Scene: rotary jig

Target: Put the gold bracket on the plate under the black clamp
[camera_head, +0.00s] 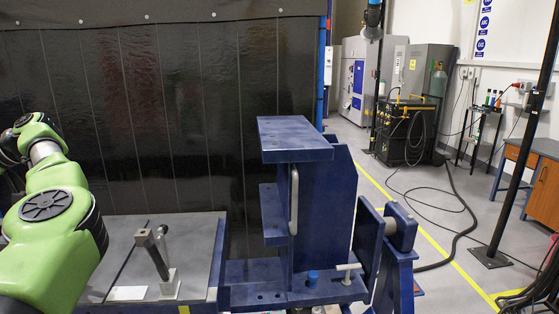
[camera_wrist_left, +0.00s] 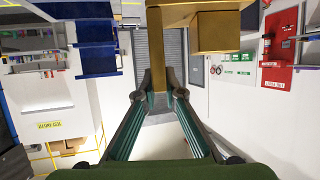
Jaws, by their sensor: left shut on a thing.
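The gold bracket (camera_wrist_left: 218,32) is large at the top of the left wrist view. Its narrow leg hangs between the two fingers of my left gripper (camera_wrist_left: 161,92), which is shut on it. In the head view my green left arm comes in from the left, but its gripper and the bracket are out of the picture. A dark clamp-like arm (camera_head: 152,254) leans up from a small pale base on a grey plate (camera_head: 205,238), at the lower left. I cannot tell for certain that it is the black clamp. My right gripper is in neither view.
The blue rotary jig (camera_head: 322,215) stands in the middle, beside the grey plate. A dark curtain (camera_head: 150,110) hangs behind. A black pole (camera_head: 520,150) stands at the right, with cables on the floor. Open floor lies right of the jig.

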